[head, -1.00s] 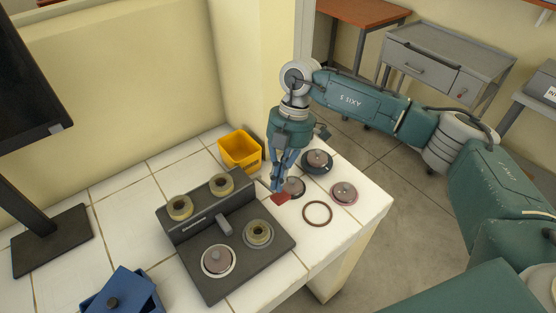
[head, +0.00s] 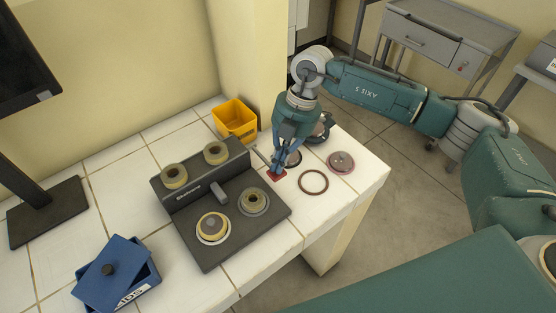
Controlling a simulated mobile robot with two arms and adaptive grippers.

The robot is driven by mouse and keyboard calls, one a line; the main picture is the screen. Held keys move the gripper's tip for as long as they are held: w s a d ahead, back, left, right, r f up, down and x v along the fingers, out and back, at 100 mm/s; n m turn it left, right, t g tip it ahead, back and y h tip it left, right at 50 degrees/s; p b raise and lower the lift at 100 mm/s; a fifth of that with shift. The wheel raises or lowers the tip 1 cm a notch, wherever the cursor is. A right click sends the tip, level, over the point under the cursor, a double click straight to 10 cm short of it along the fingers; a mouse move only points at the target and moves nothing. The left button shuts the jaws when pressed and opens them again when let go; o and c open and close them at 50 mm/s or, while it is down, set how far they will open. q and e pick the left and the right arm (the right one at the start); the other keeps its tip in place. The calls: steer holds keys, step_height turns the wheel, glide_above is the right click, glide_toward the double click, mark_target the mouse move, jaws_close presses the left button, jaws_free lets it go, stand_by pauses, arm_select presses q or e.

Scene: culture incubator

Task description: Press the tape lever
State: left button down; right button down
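The dark grey tape machine (head: 187,238) stands on the white tiled bench, with two rolls on its raised back block and two round reels on its front deck. Its short grey lever (head: 218,192) juts from the front of the back block, between the front reels. My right gripper (head: 275,173) points down to the right of the machine, apart from the lever. Its fingertips are low over a small red patch (head: 277,176), and whether they are open or shut is unclear. My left gripper is not in view.
A yellow bin (head: 236,121) stands behind the machine. Round discs (head: 341,162) and a dark red ring (head: 313,181) lie at the right near the bench edge. A blue box with a tilted lid (head: 114,270) is at front left; a monitor stand (head: 48,215) is at far left.

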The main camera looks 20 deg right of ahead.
steer(key=shift+w+a, duration=0.15)
steer(key=shift+w, duration=0.1)
steer(key=shift+r+p, duration=0.25)
steer(key=shift+p, duration=0.05)
steer(key=shift+s+r+p, duration=0.15)
steer(key=shift+r+p, duration=0.2)
steer(key=shift+r, duration=0.2)
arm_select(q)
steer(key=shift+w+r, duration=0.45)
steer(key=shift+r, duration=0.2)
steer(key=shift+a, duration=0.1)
